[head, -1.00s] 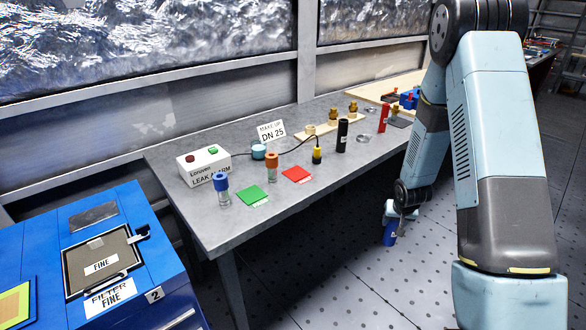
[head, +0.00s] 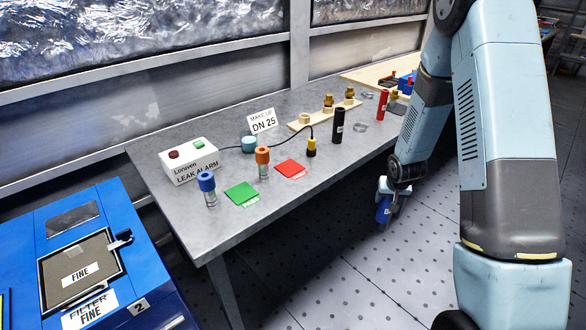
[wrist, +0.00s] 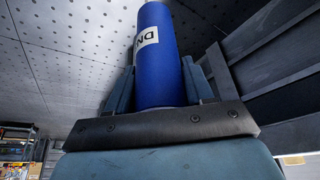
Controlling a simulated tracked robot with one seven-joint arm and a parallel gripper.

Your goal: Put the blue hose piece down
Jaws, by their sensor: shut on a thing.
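The blue hose piece (head: 384,208) is a blue cylinder with a white label, held in my gripper (head: 391,196) beyond the front edge of the grey table, over the floor. In the wrist view the blue hose piece (wrist: 160,70) stands between the two fingers of my gripper (wrist: 158,88), which are shut on it. Its label reads "DN"; the rest is turned out of sight. On the table a black hose piece (head: 338,127) and a red hose piece (head: 382,105) stand upright.
The grey table (head: 240,215) also bears a leak alarm box (head: 188,161), blue-capped (head: 207,186) and orange-capped (head: 263,161) vials, green (head: 241,194) and red (head: 290,169) cards, and a wooden block with brass fittings (head: 327,110). A blue filter cabinet (head: 100,200) is at left.

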